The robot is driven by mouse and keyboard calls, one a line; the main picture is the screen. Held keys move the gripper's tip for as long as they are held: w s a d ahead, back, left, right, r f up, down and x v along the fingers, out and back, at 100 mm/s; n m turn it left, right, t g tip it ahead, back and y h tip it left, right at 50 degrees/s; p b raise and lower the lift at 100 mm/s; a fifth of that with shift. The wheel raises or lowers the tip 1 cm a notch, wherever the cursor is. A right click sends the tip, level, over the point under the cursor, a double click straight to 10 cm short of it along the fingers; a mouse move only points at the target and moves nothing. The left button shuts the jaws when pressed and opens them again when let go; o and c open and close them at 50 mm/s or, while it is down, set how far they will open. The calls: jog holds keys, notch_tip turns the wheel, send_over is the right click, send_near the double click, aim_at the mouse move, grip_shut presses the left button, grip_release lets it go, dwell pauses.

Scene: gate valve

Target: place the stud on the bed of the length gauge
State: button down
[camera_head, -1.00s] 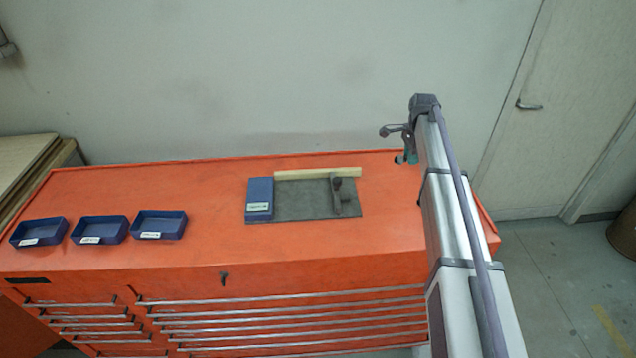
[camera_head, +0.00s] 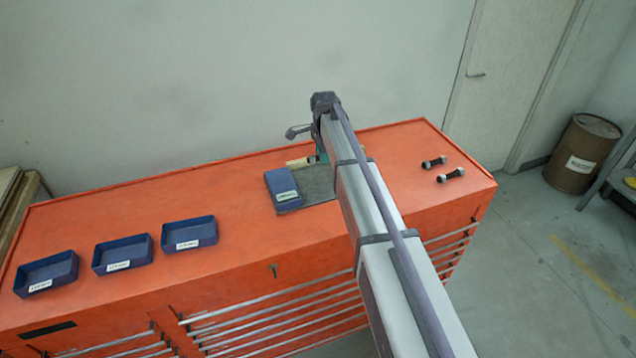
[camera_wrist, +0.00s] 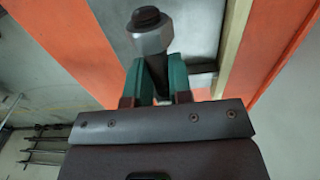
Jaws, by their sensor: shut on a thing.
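My gripper (camera_wrist: 158,85) has green fingers and is shut on a stud (camera_wrist: 152,38), a dark rod with a silver nut near its visible end. The rest of the rod is hidden between the fingers. The length gauge shows as a grey plate (camera_head: 317,183) with a blue labelled block (camera_head: 282,187) at its left end. In the wrist view the grey plate (camera_wrist: 200,28) lies behind the stud; I cannot tell whether they touch. In the head view my arm hides the plate's right part and most of my gripper.
A wooden strip (camera_head: 300,162) runs along the plate's back edge. Three blue labelled trays (camera_head: 190,233) (camera_head: 123,254) (camera_head: 46,274) stand at left.

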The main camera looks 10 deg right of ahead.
aim_at(322, 180)
jog(key=f+b, duration=0.3)
jog(key=f, duration=0.1)
jog(key=f+b, duration=0.3)
jog(key=f, duration=0.1)
jog(key=shift+a+f+b, duration=0.2)
jog(key=shift+f+b, duration=0.05)
jog(key=shift+b, duration=0.05)
jog(key=shift+r, duration=0.25)
jog(key=shift+f, duration=0.15)
jog(key=c, duration=1.5)
grip_release()
jog(key=shift+f, duration=0.1)
jog(key=o, duration=0.5)
jog(key=shift+c, duration=0.2)
